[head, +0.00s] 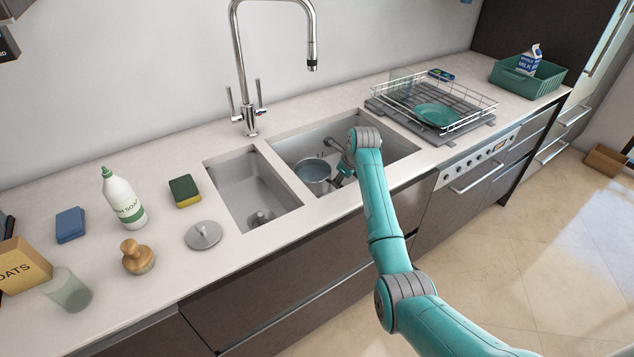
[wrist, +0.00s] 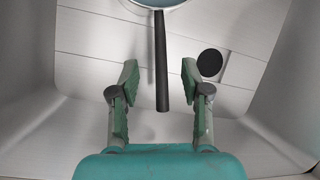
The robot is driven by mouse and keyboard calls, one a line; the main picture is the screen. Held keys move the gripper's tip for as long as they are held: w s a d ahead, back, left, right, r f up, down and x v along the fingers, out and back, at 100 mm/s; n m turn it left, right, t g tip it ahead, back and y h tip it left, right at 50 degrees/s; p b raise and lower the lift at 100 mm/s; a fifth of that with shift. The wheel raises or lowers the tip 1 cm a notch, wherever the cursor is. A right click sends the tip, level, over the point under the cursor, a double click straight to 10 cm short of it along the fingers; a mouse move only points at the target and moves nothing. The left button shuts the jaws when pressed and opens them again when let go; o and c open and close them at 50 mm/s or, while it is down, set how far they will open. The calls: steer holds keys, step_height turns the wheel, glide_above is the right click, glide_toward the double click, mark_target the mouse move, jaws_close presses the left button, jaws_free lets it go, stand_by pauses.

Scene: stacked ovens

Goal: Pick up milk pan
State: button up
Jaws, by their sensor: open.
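The milk pan (head: 313,171) sits in the larger right sink basin. It is a small round pan, blue-grey inside. In the wrist view its dark handle (wrist: 161,70) points toward me and its rim (wrist: 158,2) is cut off by the top edge. My gripper (wrist: 158,78) is open, with one finger on each side of the handle's end and a gap on both sides. In the head view my gripper (head: 341,178) is down in the basin beside the pan, partly hidden by my wrist.
The basin walls (head: 296,150) surround the pan closely. The tall faucet (head: 245,70) stands behind the sinks. A dish rack (head: 463,122) with a teal plate is to the right. A loose lid (head: 203,235), sponge (head: 184,190) and soap bottle (head: 123,198) stand on the left counter.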

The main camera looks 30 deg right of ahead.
mark_target(327, 184)
steer(key=shift+x, duration=3.3)
steer(key=shift+s+d, duration=0.1)
jaws_close()
steer(key=shift+r, duration=0.2)
